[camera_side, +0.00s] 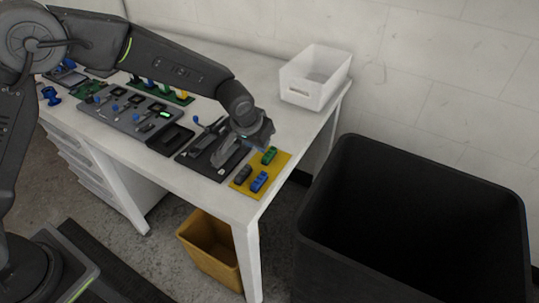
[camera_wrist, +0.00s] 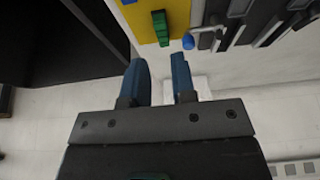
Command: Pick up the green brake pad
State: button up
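The green brake pad (camera_side: 269,156) lies on a yellow mat (camera_side: 239,184) near the table's right end. A dark grey pad (camera_side: 243,175) and a blue pad (camera_side: 259,181) lie on the same mat. In the wrist view the green brake pad (camera_wrist: 161,28) lies beyond my fingertips, roughly in line with the gap between them. My gripper (camera_wrist: 160,64) is open, with two bluish fingers apart and nothing between them. In the side view my gripper (camera_side: 255,135) hangs over the table close to the mat; its fingertips are hard to make out.
A black tool mat (camera_side: 200,166) with tools lies left of the yellow mat. A white bin (camera_side: 314,80) stands at the back right corner. A large black bin (camera_side: 335,215) stands right of the table, and a yellow bin (camera_side: 209,246) stands beneath it.

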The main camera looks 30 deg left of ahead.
aim_at(265, 157)
jog(key=x, duration=0.9)
grip_shut()
